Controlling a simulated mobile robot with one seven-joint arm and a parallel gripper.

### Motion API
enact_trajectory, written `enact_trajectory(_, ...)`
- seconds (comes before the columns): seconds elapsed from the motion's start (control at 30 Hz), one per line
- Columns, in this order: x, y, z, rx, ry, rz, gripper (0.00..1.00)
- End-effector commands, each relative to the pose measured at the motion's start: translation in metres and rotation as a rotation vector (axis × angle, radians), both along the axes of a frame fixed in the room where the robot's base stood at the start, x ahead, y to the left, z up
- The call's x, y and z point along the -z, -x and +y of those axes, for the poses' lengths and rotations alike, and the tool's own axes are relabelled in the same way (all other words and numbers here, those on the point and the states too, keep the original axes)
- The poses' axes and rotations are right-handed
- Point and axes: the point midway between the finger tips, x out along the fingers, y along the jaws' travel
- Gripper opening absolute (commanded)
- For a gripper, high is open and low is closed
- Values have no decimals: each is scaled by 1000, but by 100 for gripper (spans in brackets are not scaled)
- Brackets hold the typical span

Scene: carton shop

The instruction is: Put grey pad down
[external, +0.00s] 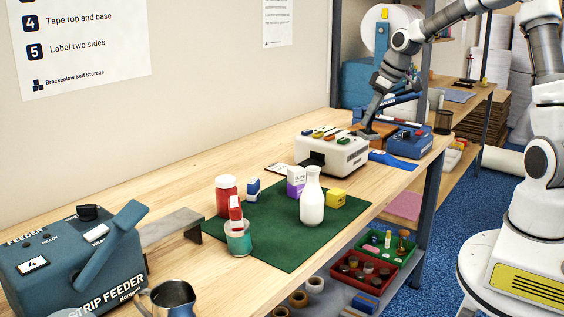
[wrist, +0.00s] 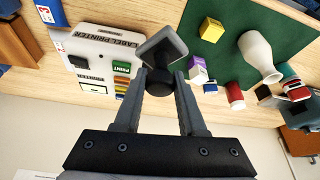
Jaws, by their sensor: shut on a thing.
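The grey pad (wrist: 164,48) is a flat square plate with a dark round knob. In the wrist view my gripper (wrist: 158,82) is shut on that knob, one finger on each side, with the plate beyond the fingertips. In the external view my gripper (external: 371,118) reaches down behind the white label printer, with the pad (external: 369,134) small below its tips. It is near a brown wooden block (external: 383,130). I cannot tell whether the pad touches anything beneath it.
The white label printer (external: 331,153) and a blue device (external: 408,143) stand close to the gripper. A green mat (external: 270,240) holds a white bottle (external: 312,200), a yellow box (external: 336,198), a purple-white carton (external: 296,183) and red containers. Bare wood lies along the wall.

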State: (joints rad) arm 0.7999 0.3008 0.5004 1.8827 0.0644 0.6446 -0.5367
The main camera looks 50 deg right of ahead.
Motion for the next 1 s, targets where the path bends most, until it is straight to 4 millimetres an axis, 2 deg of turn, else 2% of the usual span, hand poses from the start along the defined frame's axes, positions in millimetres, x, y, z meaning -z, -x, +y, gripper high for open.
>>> enact_trajectory(0.03, 0, 12, -16, 30, 1, 0, 0)
enact_trajectory(0.2, 4, 46, -50, 97, 0, 0, 0)
enact_trajectory(0.43, 9, 79, -77, 157, 1, 0, 0)
enact_trajectory(0.5, 29, 77, -73, 148, -5, 3, 0)
enact_trajectory(0.6, 45, 76, -73, 149, -4, 3, 0)
enact_trajectory(0.77, 60, 74, -71, 147, -1, 1, 0)
enact_trajectory(1.0, 82, 48, -47, 142, 0, -1, 0)
